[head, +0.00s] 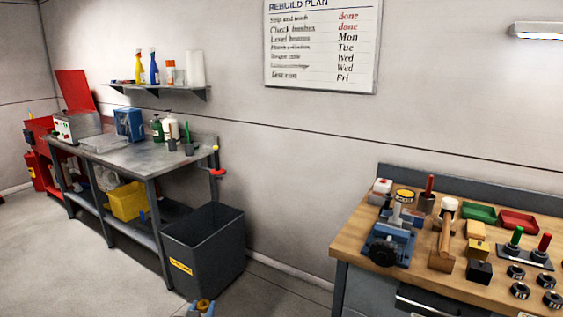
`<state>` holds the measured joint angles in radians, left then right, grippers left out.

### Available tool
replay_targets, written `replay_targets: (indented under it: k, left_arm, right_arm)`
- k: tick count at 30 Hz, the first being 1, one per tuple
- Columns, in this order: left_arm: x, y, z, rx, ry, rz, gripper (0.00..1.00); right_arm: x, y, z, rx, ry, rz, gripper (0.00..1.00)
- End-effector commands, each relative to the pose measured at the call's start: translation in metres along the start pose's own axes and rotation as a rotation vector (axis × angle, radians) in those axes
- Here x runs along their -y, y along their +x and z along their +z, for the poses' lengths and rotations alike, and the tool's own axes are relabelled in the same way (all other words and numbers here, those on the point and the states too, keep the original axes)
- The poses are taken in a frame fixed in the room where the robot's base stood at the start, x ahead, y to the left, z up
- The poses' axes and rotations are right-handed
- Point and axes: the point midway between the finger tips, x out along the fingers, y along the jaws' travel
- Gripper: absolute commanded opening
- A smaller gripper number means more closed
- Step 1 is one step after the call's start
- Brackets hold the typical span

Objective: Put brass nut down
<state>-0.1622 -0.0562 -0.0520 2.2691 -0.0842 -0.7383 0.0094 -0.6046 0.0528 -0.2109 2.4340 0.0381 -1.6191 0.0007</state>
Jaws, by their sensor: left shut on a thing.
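My left gripper (199,311) shows only as a small part at the bottom edge of the head view, in front of the dark bin. It is shut on a small brass-coloured thing (204,304), which looks like the brass nut. Most of the gripper and its arm are cut off by the frame. The nut is held above the floor, apart from both benches. My right gripper is not in view.
A wooden-topped workbench (345,246) at right holds a blue vise (388,246), a mallet, green and red trays (518,222), and several dark rings. A dark open bin (205,250) stands before the grey metal bench (120,155) at left. Floor lies clear between bin and workbench.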

Motion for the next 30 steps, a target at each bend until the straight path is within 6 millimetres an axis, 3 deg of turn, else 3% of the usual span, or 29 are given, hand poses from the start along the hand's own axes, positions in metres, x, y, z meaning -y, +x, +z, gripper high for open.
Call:
replay_targets:
  k: [1, 6, 12, 22, 30]
  left_arm:
    - [0.000, -0.005, 0.013, 0.006, 0.000, 0.001, 0.11]
    - [0.000, -0.017, 0.043, 0.002, 0.001, 0.002, 0.11]
    - [0.000, -0.024, 0.058, 0.000, 0.002, 0.002, 0.11]
    - [-0.002, -0.024, 0.056, -0.003, 0.004, 0.013, 0.11]
    - [-0.021, -0.019, 0.031, -0.004, 0.026, 0.110, 0.11]
  right_arm:
    - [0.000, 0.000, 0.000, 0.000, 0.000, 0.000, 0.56]
    - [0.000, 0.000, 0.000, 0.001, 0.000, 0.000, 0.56]
    - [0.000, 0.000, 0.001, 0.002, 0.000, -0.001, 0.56]
    - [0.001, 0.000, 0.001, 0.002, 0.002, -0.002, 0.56]
    - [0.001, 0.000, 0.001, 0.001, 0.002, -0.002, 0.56]
